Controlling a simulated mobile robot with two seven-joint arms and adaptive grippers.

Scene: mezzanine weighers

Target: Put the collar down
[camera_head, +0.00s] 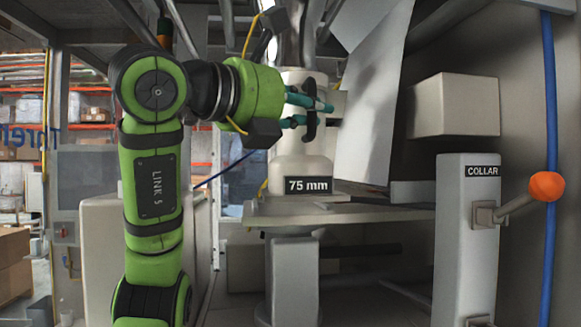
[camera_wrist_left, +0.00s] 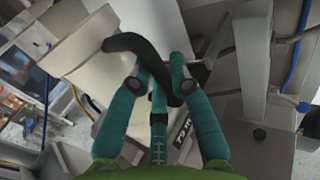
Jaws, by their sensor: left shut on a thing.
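My left gripper (camera_head: 322,106) reaches in from the left in front of a pale cylinder (camera_head: 303,178) with a "75 mm" label. Its teal fingers are shut on a black curved piece (camera_head: 311,125), which stands upright against or close to the cylinder. In the left wrist view the curved black piece (camera_wrist_left: 128,43) passes between the fingertips (camera_wrist_left: 158,80). A pale post (camera_head: 465,245) labelled "COLLAR" stands at the right, with a lever ending in an orange knob (camera_head: 547,186). I cannot tell whether the black piece is the collar. My right gripper is not in view.
A flat pale shelf (camera_head: 365,212) lies below the cylinder. A tilted pale panel (camera_head: 372,110) and a box-shaped block (camera_head: 455,106) stand right of my gripper. A blue pipe (camera_head: 549,90) runs up the right side. Shelving with boxes is far left.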

